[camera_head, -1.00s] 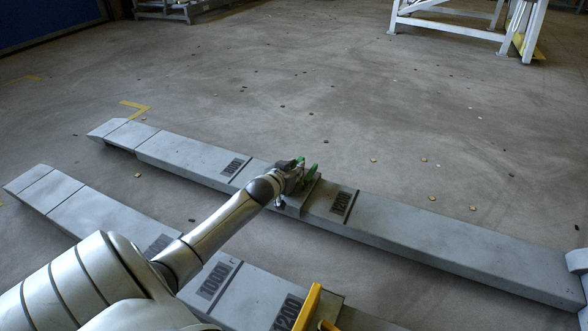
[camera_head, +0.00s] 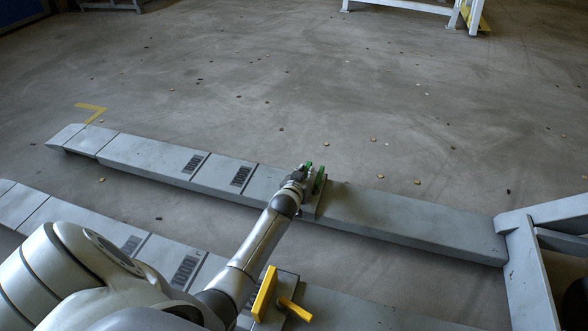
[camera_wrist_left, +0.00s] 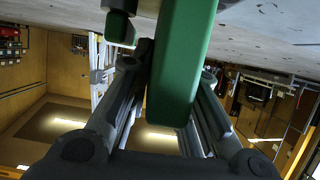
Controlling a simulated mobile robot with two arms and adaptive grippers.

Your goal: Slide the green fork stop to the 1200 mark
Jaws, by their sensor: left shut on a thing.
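The green fork stop (camera_head: 319,181) sits on the far grey fork (camera_head: 400,222), right of its two visible printed marks (camera_head: 193,163) (camera_head: 241,175). Its grey base plate (camera_head: 318,205) lies across the fork. My left gripper (camera_head: 307,174) is shut on the stop's green upright. In the left wrist view the green upright (camera_wrist_left: 181,65) stands between the two fingers. The fork surface just left of the stop is partly hidden by my gripper and arm, and I cannot read a 1200 mark there. My right gripper is not in view.
The near fork runs parallel and carries a yellow stop (camera_head: 265,293) close to my forearm. A grey frame (camera_head: 530,245) stands at the forks' right end. The floor (camera_head: 300,90) beyond is open, with small scattered bits. A white stand (camera_head: 410,10) is at the back.

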